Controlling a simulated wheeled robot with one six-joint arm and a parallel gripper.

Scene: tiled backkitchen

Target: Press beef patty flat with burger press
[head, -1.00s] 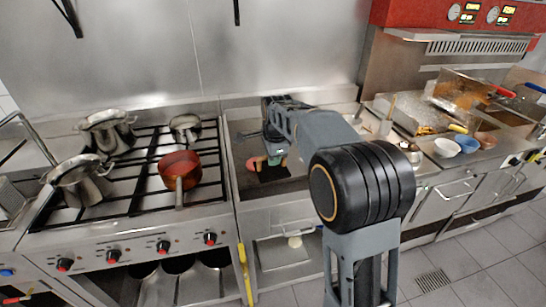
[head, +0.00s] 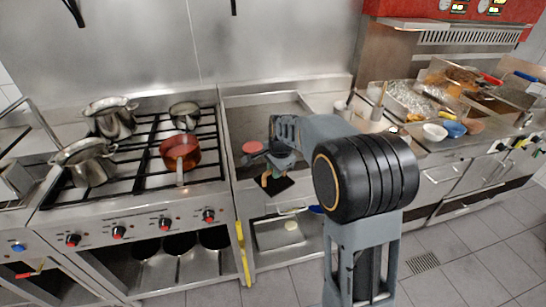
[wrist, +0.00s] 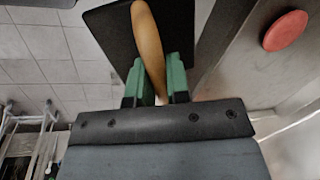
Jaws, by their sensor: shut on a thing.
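The burger press (head: 279,186) has a flat black plate and a tan wooden handle. My gripper (head: 276,166) is shut on that handle. In the wrist view the green fingers of my gripper (wrist: 160,82) sit on both sides of the handle of the press (wrist: 148,38), with the black plate beyond it. The press is held near the front edge of the griddle, apart from the patty. The round red beef patty (head: 253,147) lies on the griddle (head: 262,116); it also shows in the wrist view (wrist: 285,31), right of the press.
A gas stove (head: 120,182) with a red saucepan (head: 181,151) and several steel pots stands left of the griddle. To the right are fryer baskets (head: 410,97) and bowls, including a white bowl (head: 435,132). Tiled floor lies below the griddle's front edge.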

